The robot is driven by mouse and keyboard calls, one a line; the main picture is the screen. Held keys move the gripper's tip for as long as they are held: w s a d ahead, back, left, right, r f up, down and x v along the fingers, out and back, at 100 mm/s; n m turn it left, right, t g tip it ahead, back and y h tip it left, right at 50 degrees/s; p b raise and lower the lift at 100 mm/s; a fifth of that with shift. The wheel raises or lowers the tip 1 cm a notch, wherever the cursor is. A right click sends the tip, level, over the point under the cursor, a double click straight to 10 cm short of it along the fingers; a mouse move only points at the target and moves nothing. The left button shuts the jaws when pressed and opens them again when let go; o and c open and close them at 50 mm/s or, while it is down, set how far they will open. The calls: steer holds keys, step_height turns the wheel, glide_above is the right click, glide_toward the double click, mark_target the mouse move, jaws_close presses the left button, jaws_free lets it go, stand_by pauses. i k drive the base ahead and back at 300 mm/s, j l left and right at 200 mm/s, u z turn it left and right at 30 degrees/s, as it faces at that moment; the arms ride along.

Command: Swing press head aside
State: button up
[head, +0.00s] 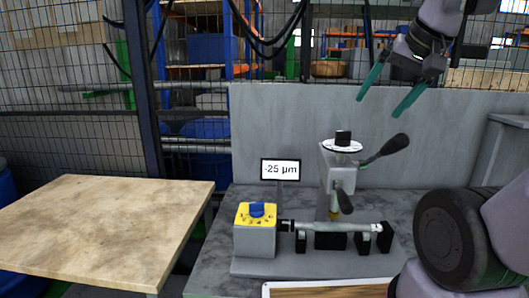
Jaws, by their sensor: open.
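The press head (341,160) is a grey block on a column on the grey bench. It has a white dial with a black knob (343,138) on top. A dark lever handle (386,149) sticks out to its right, and a second dark handle (344,203) hangs at its front. The head stands above a horizontal shaft (335,228) resting on black supports. My gripper (383,97) has two teal fingers spread apart. It is open and empty, in the air above and to the right of the press head, not touching it.
A display reading -25 µm (280,169) and a yellow-topped box with a blue knob (256,229) stand left of the press. A wooden table (105,225) is at the left. A grey panel (280,130) rises behind the bench. A wood-surfaced tray (325,291) lies in front.

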mark_target(339, 180)
steer(key=k+l+z, duration=0.1)
steer(key=k+l, duration=0.2)
steer(key=k+l+z, duration=0.1)
steer(key=k+l, duration=0.2)
steer(key=l, duration=0.15)
steer(key=k+l, duration=0.3)
steer(key=k+l+z, duration=0.15)
steer(key=k+l, duration=0.15)
steer(key=l, duration=0.2)
